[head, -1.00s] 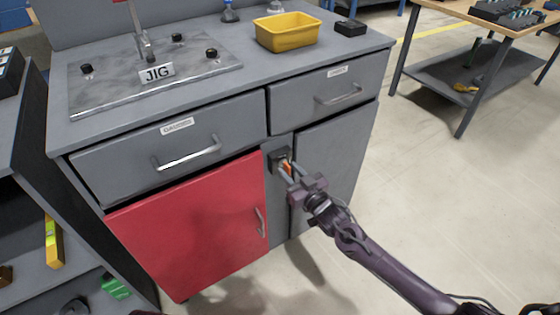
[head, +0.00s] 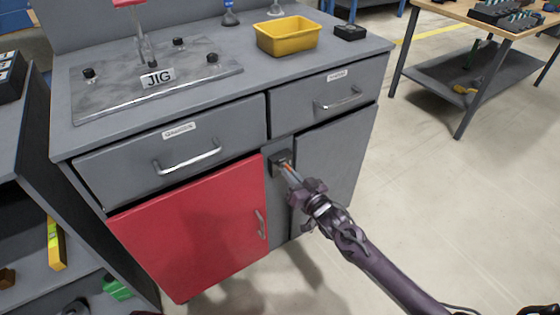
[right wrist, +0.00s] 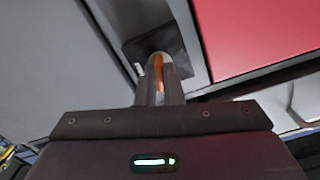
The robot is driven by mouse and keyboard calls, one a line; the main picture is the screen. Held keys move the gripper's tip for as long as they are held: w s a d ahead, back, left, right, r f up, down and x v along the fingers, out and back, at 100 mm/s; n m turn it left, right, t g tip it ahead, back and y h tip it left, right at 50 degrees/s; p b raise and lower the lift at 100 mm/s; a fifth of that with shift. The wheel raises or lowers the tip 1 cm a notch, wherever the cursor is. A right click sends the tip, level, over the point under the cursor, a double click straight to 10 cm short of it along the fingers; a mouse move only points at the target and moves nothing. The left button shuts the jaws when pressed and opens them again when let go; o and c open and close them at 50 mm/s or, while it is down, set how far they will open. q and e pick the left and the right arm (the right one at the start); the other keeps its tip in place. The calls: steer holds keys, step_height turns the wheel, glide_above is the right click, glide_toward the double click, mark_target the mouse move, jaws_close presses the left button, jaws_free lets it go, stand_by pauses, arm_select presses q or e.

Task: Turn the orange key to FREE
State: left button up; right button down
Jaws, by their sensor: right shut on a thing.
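The orange key (head: 286,168) sits at a dark lock plate (head: 277,160) on the grey strip between the red door and the grey door, below the drawers. My right gripper (head: 290,174) is shut on the key, its fingers hiding most of it. In the right wrist view the orange key (right wrist: 158,72) shows as a thin strip between the fingers, in front of the dark plate (right wrist: 150,48). The lettering on the plate is not legible. My left gripper is not in view.
The red door (head: 195,230) with its handle (head: 260,223) is left of the lock. Two drawer handles (head: 188,159) (head: 340,102) stick out above. A yellow bin (head: 287,38) and a JIG plate (head: 157,77) are on top.

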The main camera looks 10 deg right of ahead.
steer(key=shift+m, duration=0.7)
steer(key=shift+m+p, duration=0.9)
steer(key=shift+m, duration=1.6)
